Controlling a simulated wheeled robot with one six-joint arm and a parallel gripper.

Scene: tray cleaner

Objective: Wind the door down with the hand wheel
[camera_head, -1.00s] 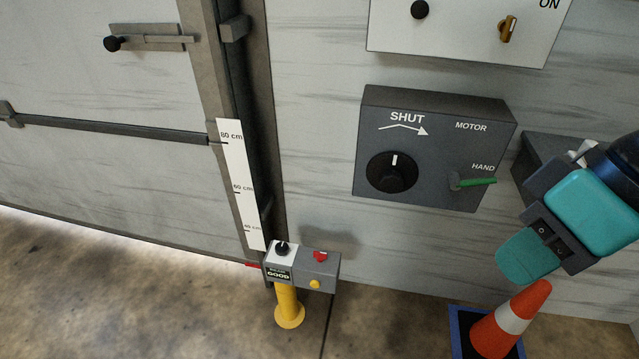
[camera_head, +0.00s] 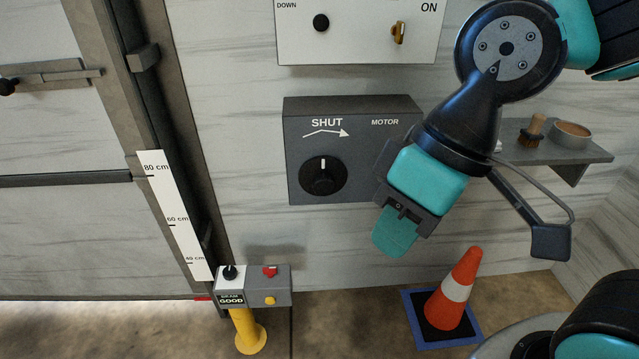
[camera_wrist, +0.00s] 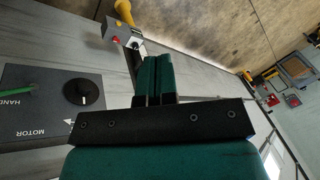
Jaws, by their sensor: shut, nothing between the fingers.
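The dark grey box (camera_head: 304,120) on the wall reads SHUT above an arrow pointing right. Its round black hand wheel (camera_head: 323,176) has a white mark pointing up; it also shows in the wrist view (camera_wrist: 83,92). A green lever (camera_wrist: 15,89) lies by the word HAND in the wrist view; in the head view my gripper hides it. The pale door (camera_head: 70,235) is at left, its lower edge close to the floor. My gripper (camera_head: 393,240) is shut and empty, in front of the box's lower right corner, right of the wheel.
A white scale (camera_head: 180,225) stands beside the door, with a red marker (camera_head: 203,298) near its foot. A yellow post (camera_head: 246,330) carries a small control box (camera_head: 270,285). An orange cone (camera_head: 455,290) stands at lower right. A shelf (camera_head: 560,155) holds a brush and bowl.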

